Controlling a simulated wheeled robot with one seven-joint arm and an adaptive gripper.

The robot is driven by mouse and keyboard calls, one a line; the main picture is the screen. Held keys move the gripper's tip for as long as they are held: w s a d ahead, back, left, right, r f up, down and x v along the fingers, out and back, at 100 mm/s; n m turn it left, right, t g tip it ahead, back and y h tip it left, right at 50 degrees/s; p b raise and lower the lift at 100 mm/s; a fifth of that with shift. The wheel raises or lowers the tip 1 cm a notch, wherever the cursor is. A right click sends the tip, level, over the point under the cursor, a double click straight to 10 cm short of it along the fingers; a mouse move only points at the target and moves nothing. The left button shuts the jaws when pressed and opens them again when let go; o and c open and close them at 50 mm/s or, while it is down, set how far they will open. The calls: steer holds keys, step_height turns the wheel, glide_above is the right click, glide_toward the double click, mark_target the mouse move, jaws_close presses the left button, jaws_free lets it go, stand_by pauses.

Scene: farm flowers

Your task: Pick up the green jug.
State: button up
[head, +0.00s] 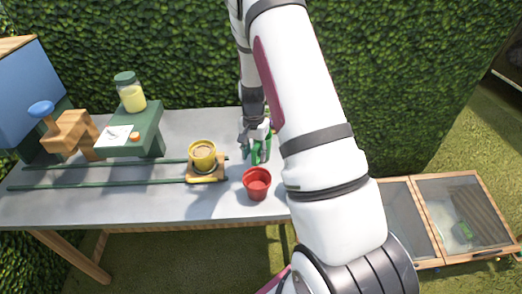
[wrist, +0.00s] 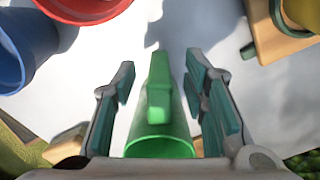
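The green jug (wrist: 162,125) lies between the two fingers of my gripper (wrist: 162,78) in the wrist view. Its handle points up the picture and its open rim is nearest the wrist. Gaps show between the jug and the finger pads on both sides, so my gripper is open around it. In the head view my gripper (head: 257,132) is over the jug (head: 261,152) on the grey table, and my arm hides part of the area to the right.
A red pot (head: 257,184) stands in front of the jug. A yellow pot (head: 203,153) sits on a wooden carriage (head: 206,173) to the left. A blue pot (wrist: 28,48) shows in the wrist view. A hedge (head: 190,50) rises behind the table (head: 110,205).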

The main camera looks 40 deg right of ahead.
steer(key=shift+f, duration=1.3)
jaws_close()
steer(key=shift+r, duration=0.15)
